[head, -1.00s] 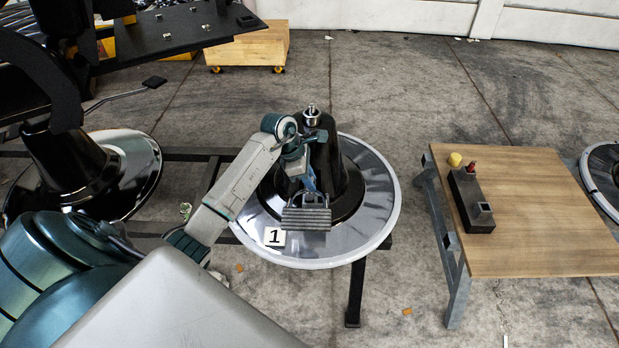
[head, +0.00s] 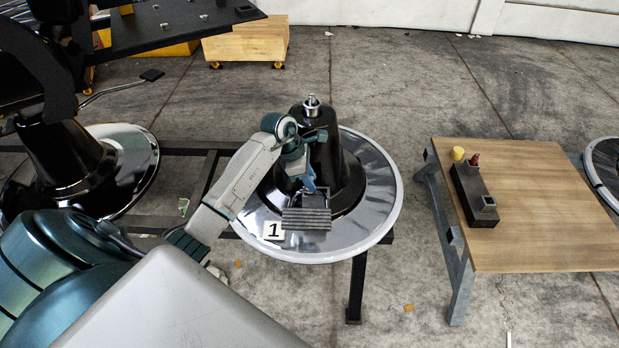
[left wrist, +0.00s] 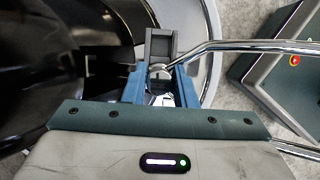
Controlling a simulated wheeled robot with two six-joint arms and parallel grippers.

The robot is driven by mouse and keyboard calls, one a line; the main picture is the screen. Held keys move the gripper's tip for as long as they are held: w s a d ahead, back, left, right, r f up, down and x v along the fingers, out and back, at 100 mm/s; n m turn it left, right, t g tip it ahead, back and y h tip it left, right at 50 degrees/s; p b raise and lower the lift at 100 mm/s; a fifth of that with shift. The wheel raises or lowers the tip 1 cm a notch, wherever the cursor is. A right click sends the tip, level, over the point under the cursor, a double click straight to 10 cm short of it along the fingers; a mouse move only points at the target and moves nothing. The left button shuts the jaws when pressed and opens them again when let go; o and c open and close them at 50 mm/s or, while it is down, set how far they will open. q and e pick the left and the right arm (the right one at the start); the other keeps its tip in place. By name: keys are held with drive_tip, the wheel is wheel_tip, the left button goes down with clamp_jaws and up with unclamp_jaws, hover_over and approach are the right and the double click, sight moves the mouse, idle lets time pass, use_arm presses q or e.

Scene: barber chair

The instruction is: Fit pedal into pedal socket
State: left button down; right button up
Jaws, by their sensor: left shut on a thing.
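My left gripper (head: 306,186) points down in front of the black chair column (head: 334,160) and is shut on the pedal. In the head view, the pedal's grey ribbed plate (head: 306,218) shows just below the fingers, above the base disc. In the left wrist view, the blue fingers (left wrist: 160,88) close around a chrome bar (left wrist: 240,46), and a grey bracket (left wrist: 161,44) lies just beyond them. My right gripper is not in view.
The round base disc (head: 375,215) carries a "1" tag (head: 273,231) and stands on a black frame. A wooden table (head: 545,190) with a dark block (head: 473,195) is at right. Another chair base (head: 135,165) is at left. Open floor lies between disc and table.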

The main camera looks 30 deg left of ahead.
use_arm(q)
drive_tip(key=shift+f+b, duration=0.4)
drive_tip(key=shift+b, duration=0.05)
idle(0.6)
drive_tip(key=c, duration=1.1)
unclamp_jaws()
drive_tip(key=shift+f, duration=0.1)
drive_tip(key=shift+r+p, duration=2.35)
drive_tip(key=shift+r, duration=1.8)
drive_tip(key=shift+f, duration=0.1)
